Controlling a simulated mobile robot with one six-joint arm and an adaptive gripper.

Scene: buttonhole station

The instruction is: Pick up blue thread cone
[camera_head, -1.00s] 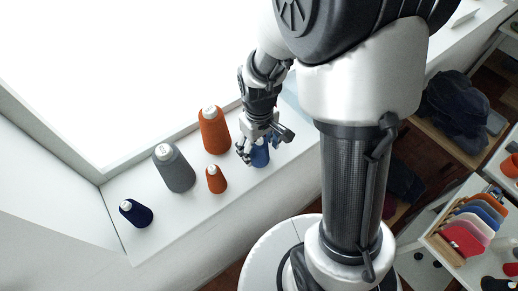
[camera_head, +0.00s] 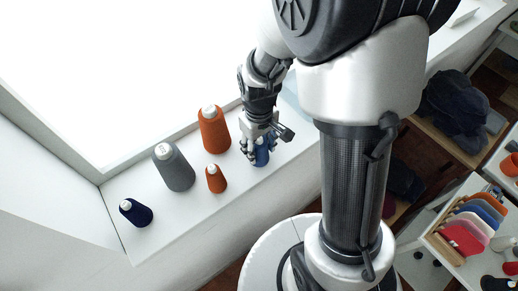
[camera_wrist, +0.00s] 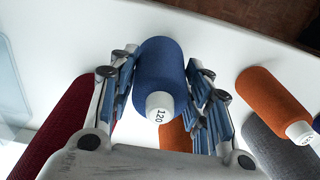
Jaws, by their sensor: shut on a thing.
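The blue thread cone (camera_wrist: 160,70) stands between my gripper's two fingers in the wrist view, with its white top marked 120 facing the camera. My gripper (camera_wrist: 160,88) is shut on it, one finger along each side. In the head view, my gripper (camera_head: 261,150) reaches down to the white sill, and the blue cone (camera_head: 262,158) shows partly between the fingers. Its base is close to the sill; I cannot tell whether it touches.
On the white sill (camera_head: 190,218) stand a large orange cone (camera_head: 214,132), a small orange cone (camera_head: 216,180), a grey cone (camera_head: 175,170) and a dark navy cone (camera_head: 136,213). A dark red cone (camera_wrist: 62,125) is close left of my gripper in the wrist view.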

